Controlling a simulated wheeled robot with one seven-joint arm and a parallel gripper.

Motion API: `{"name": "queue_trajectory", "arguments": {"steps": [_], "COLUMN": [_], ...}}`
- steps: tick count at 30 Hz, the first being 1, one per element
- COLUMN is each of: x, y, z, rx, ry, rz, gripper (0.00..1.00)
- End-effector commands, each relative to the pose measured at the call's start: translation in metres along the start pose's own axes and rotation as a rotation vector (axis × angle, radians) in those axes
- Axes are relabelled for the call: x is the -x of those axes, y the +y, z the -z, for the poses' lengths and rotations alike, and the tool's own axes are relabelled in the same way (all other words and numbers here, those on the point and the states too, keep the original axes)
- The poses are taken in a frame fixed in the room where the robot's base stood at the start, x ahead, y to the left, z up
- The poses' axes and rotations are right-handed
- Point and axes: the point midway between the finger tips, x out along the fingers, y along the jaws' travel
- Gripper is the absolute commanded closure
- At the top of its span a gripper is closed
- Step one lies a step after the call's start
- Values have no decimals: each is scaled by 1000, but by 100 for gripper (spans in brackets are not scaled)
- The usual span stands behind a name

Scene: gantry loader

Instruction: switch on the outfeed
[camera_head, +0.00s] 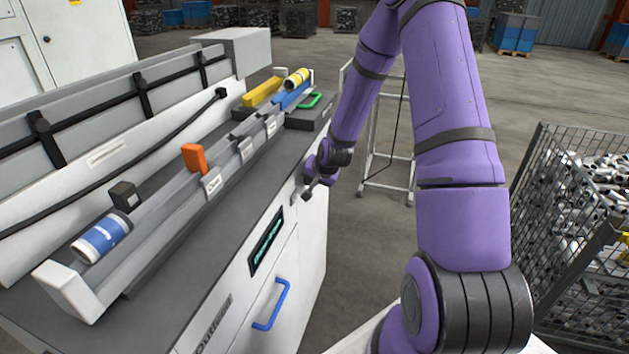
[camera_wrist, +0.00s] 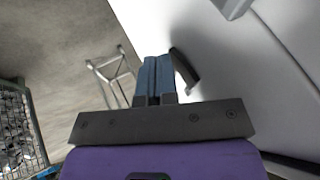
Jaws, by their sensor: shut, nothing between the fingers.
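No control clearly marked as the outfeed switch can be made out. A display (camera_head: 266,243) with cyan text is on the machine front, and a partly readable label (camera_head: 213,325) sits lower left of it.
A blue handle (camera_head: 271,305) stands out from the front. A wire-mesh crate of metal parts (camera_head: 585,200) stands right; a light frame stand (camera_head: 387,188) is behind my arm.

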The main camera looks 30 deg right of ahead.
Motion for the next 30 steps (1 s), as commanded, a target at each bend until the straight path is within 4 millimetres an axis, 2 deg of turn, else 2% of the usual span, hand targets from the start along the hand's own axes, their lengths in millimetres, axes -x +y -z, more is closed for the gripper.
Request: {"name": "queue_trajectory", "arguments": {"steps": [11, 30], "x": [-3, 10], "y": [-4, -12], "z": [-1, 6], "rx": [1, 2], "ry": [0, 2], "rz": [0, 2], "gripper": [100, 100]}}
